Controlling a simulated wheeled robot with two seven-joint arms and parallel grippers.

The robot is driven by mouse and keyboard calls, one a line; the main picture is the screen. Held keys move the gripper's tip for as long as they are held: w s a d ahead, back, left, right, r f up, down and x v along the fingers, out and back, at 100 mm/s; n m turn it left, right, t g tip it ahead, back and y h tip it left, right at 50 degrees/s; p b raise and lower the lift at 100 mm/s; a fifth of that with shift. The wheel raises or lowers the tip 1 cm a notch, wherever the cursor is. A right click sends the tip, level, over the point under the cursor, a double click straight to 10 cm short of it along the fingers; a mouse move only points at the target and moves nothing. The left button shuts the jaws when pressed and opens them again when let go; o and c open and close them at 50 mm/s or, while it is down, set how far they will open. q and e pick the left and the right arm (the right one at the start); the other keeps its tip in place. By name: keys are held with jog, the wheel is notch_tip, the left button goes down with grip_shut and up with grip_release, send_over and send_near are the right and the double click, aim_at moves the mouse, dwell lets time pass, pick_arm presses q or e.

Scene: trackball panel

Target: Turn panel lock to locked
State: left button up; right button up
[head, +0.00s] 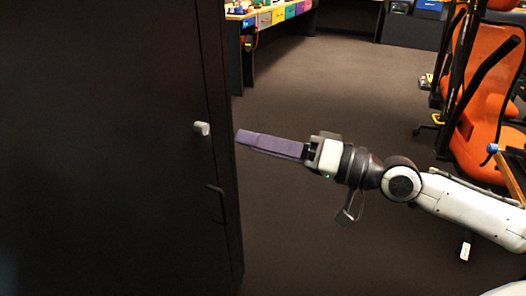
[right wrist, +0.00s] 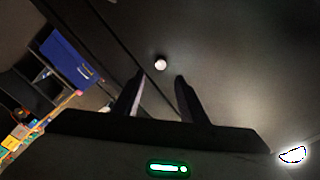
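The panel lock is a small light-grey knob (head: 202,128) that sticks out from a dark panel (head: 110,130) on the left of the head view. The knob also shows in the right wrist view (right wrist: 160,62), ahead of the fingers. My right gripper (head: 240,137) points at the panel from the right, its purple fingers a short way from the knob and apart from it. In the right wrist view its two fingers (right wrist: 158,88) are spread with nothing between them. Any mark on the knob is too small to read. My left gripper is not in view.
A dark handle (head: 216,200) sits on the panel below the knob. An orange chair (head: 485,100) stands at the right. A bench with coloured drawers (head: 264,19) is at the back. The carpet floor (head: 330,90) between them is clear.

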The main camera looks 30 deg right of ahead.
jog(key=shift+s+d, duration=0.2)
jog(key=shift+s, duration=0.2)
dwell(0.3)
jog(key=shift+r, duration=0.1)
